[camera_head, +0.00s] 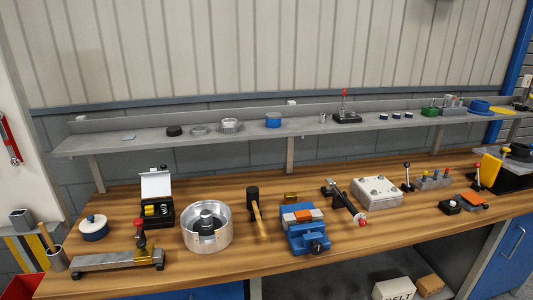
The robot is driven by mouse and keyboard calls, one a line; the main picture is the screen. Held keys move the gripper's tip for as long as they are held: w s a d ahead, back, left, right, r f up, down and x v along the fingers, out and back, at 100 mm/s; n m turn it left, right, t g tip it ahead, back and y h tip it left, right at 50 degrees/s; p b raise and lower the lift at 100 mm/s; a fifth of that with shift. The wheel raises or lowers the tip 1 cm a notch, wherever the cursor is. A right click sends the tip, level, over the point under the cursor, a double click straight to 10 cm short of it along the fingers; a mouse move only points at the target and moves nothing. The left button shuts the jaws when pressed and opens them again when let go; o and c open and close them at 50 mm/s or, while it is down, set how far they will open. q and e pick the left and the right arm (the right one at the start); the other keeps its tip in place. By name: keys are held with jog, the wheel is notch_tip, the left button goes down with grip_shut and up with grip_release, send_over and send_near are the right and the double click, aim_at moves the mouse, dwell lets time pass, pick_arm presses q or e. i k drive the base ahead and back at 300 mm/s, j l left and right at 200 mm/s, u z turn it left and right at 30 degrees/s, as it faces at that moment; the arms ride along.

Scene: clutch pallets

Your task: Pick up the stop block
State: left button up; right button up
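I cannot tell for sure which thing is the stop block. Several small blocks show: a brass-coloured block (291,197) on the wooden workbench (340,251) behind the blue vise (305,230), a dark block with a knob (450,205) at the right of the bench, and a green block (430,111) on the grey shelf (105,143). All rest on their surfaces, apart from any gripper. Neither of my grippers is in view.
Bare wood lies along the front edge.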

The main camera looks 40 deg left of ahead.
aim_at(149, 210)
jog(key=u, duration=2.05)
